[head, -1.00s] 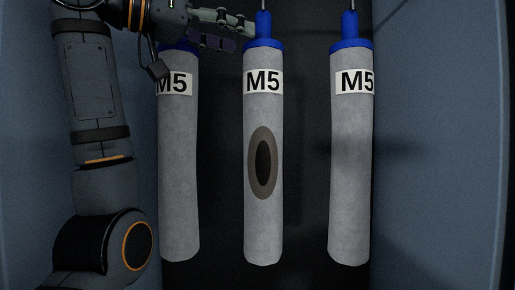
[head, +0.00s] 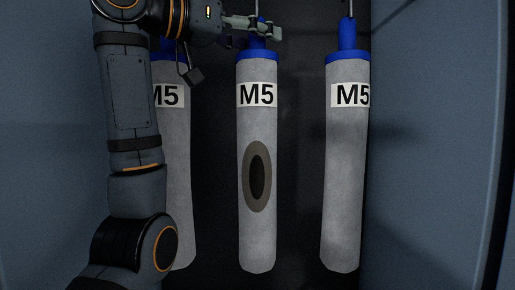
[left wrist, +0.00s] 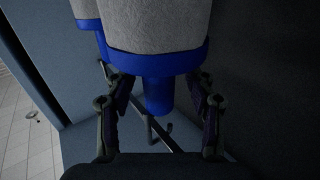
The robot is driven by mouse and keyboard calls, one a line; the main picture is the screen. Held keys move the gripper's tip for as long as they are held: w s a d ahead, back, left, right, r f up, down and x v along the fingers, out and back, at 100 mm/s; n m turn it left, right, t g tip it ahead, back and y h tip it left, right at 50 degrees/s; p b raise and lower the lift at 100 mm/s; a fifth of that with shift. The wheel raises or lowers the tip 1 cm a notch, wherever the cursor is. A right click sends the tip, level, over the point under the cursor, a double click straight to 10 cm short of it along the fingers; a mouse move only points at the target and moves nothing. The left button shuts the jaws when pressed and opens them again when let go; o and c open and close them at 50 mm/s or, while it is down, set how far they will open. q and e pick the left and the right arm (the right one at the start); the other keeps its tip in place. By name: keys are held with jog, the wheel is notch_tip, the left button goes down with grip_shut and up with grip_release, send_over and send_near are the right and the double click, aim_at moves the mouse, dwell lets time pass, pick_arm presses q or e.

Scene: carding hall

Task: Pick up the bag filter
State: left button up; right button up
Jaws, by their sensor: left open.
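Three grey cylindrical bag filters with blue collars and M5 labels hang in a row. The middle bag filter (head: 258,120) has a dark oval patch on its front. My left gripper (head: 264,28) is at the narrow blue neck of the middle bag, above its collar. In the left wrist view, the bag's blue collar (left wrist: 160,62) appears large and its blue neck (left wrist: 159,97) lies between the open fingers of the left gripper (left wrist: 162,98), with gaps on both sides. My right gripper is not in view.
The left bag filter (head: 178,140) is partly behind my left arm. The right bag filter (head: 344,160) hangs near the blue-grey right wall (head: 430,150). Another blue-grey wall (head: 50,150) stands at the left. Dark gaps separate the bags.

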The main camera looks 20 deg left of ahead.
pick_arm(q)
jog(key=shift+s+d, duration=0.1)
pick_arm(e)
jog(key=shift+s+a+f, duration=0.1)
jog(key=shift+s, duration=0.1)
pick_arm(q)
jog(key=shift+c, duration=0.9)
jog(key=shift+a, duration=0.2)
jog(key=c, duration=0.5)
grip_shut()
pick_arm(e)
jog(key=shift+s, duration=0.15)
pick_arm(q)
jog(key=shift+r, duration=0.1)
